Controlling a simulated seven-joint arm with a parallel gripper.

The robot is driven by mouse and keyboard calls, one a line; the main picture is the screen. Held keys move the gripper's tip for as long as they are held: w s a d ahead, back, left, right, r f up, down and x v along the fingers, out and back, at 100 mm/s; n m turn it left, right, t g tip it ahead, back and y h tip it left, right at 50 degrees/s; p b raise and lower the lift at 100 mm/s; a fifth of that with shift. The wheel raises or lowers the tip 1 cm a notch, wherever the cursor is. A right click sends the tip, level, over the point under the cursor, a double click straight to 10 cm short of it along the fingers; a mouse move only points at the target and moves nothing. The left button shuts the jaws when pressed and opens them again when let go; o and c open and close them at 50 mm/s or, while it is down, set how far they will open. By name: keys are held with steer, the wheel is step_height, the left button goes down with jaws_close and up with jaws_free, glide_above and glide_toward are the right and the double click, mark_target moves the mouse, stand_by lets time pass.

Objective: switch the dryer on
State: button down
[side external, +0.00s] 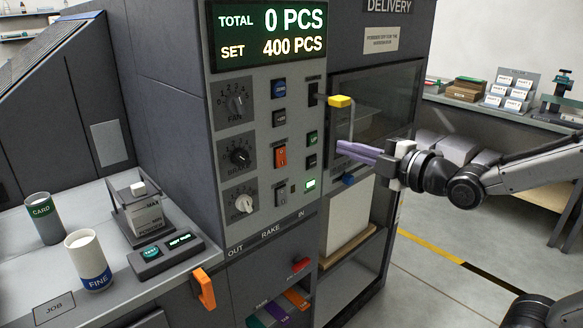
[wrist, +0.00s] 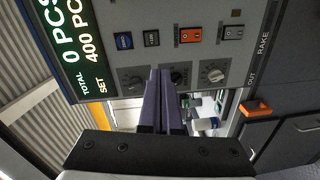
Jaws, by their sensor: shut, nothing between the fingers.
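The control panel of the grey machine (side external: 262,215) faces me, with an orange rocker switch (side external: 280,156) and a dark rocker switch (side external: 281,193) below it. Their labels are too small to read. In the wrist view the orange switch (wrist: 190,35) and the dark switch (wrist: 233,32) sit beyond the fingers. Which control belongs to the dryer I cannot tell. My gripper (side external: 340,148) has purple fingers, shut and empty, to the right of the panel and apart from the switches. In the wrist view its fingertips (wrist: 166,72) overlap the knob row.
Three knobs, the top one (side external: 236,99) marked FAN, line the panel's left. A yellow-tipped lever (side external: 341,101) sticks out near my fingers. A lit display (side external: 268,33) is above. Cups, including FINE (side external: 90,262), stand on the left bench. An orange handle (side external: 204,288) juts out below.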

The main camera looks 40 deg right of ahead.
mark_target(283, 164)
steer(key=w+d+f+n, duration=0.1)
steer(key=w+f, duration=0.2)
steer(key=f, duration=0.6)
steer(key=shift+w+n+g, duration=0.2)
steer(key=shift+n+g, duration=0.1)
steer(key=shift+n, duration=0.1)
steer(key=w, duration=0.4)
steer(key=w+f, duration=0.1)
steer(key=w, duration=0.9)
steer(key=shift+f, duration=0.35)
